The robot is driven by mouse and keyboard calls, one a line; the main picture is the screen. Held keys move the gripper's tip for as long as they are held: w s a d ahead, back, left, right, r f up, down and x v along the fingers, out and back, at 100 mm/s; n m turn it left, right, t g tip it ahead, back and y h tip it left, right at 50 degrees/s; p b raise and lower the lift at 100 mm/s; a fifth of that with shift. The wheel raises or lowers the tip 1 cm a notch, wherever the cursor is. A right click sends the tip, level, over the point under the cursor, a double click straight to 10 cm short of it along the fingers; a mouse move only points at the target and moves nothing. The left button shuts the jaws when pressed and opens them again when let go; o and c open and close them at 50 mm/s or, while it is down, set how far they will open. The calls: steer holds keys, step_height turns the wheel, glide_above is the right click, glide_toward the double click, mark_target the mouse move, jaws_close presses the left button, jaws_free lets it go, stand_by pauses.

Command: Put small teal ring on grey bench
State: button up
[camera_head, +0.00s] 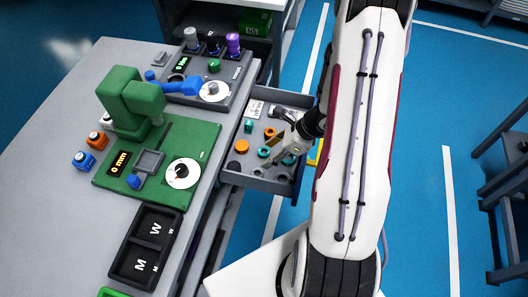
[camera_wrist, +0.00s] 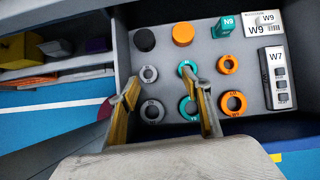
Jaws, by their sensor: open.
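The small teal ring (camera_wrist: 183,67) lies in the drawer's upper ring row in the wrist view, partly covered by my right finger. A larger teal ring (camera_wrist: 186,109) lies below it, also partly behind that finger. My gripper (camera_wrist: 162,83) is open, with nothing between its fingers; in the head view it reaches into the drawer (camera_head: 232,178). The small teal ring sits beside the right fingertip, and I cannot tell if they touch. The grey bench (camera_head: 62,105) fills the left of the head view.
Grey rings (camera_wrist: 148,74) and orange rings (camera_wrist: 232,102) flank the teal ones. A black disc, an orange disc (camera_wrist: 183,34), a teal N9 block (camera_wrist: 224,27) and a W7 block (camera_wrist: 277,80) share the drawer. A green test station (camera_head: 205,134) and a black M/W tray (camera_head: 121,266) occupy the bench.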

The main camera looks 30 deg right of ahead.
mark_target(265, 152)
steer(key=d+m, duration=0.1)
steer(key=w+d+m+h, duration=0.1)
steer(key=d+m, duration=0.1)
steer(key=shift+w+d+f+t+h, duration=0.3)
steer(key=shift+w+f, duration=0.1)
steer(key=shift+f, duration=0.1)
steer(key=shift+x, duration=1.2)
steer(key=shift+d+x, duration=0.15)
steer(key=shift+x, duration=0.6)
steer(key=shift+d+x, duration=0.1)
steer(key=shift+x, duration=1.85)
